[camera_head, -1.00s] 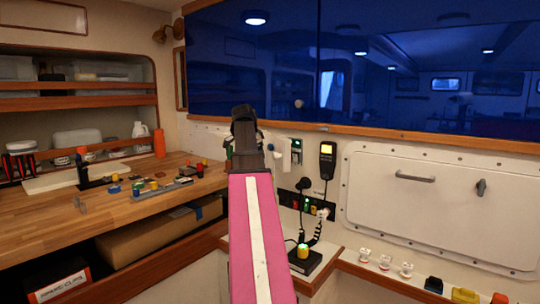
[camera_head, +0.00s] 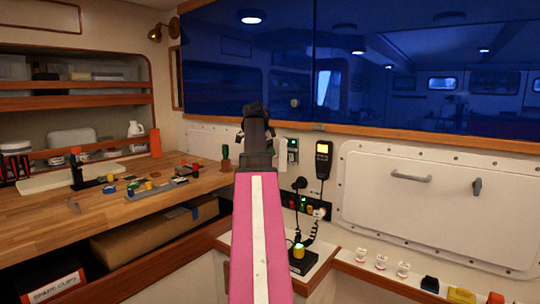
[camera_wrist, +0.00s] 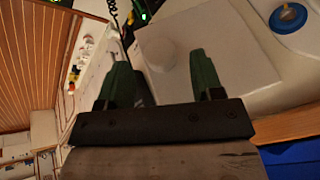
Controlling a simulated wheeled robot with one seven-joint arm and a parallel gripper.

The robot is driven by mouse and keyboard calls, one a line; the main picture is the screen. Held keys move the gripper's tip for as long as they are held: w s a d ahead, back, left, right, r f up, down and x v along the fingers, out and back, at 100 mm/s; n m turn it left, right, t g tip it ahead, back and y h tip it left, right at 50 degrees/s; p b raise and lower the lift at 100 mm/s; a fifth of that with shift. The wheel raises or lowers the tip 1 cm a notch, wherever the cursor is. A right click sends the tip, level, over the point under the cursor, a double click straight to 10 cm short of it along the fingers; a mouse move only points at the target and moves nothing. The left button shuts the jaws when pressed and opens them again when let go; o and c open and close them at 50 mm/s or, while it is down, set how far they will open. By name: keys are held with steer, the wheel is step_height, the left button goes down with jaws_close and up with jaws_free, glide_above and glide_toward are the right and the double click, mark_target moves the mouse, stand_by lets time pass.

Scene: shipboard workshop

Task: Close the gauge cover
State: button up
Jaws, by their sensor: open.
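In the head view my arm hides much of that wall area.
A white hatch (camera_head: 420,205) is farther right. The workbench (camera_head: 40,215) with small parts is at left. A blue knob (camera_wrist: 288,17) shows in the wrist view.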

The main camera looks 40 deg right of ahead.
mark_target(279, 148)
steer(key=shift+x, duration=1.3)
steer(key=c, duration=0.9)
steer(key=shift+c, duration=0.2)
steer(key=shift+s+d+n+t, duration=0.3)
steer(key=shift+s+d+n, duration=0.2)
steer(key=shift+d+n, duration=0.15)
steer(key=shift+s+d+n+t+y, duration=0.15)
steer(key=shift+s+d+n+t, duration=0.1)
steer(key=shift+d+n, duration=0.35)
steer(key=shift+s+d+n+t+y, duration=0.15)
steer(key=shift+s+d+n+t, duration=0.1)
steer(key=shift+d+n, duration=0.3)
steer(key=shift+s+d+n+t+y, duration=0.15)
steer(key=shift+d+n+t+y, duration=0.2)
steer(key=shift+d+n, duration=0.7)
steer(key=shift+s+d+n+t+y, duration=0.1)
steer(key=shift+d+n+t+y, duration=0.2)
steer(key=shift+d+n, duration=0.7)
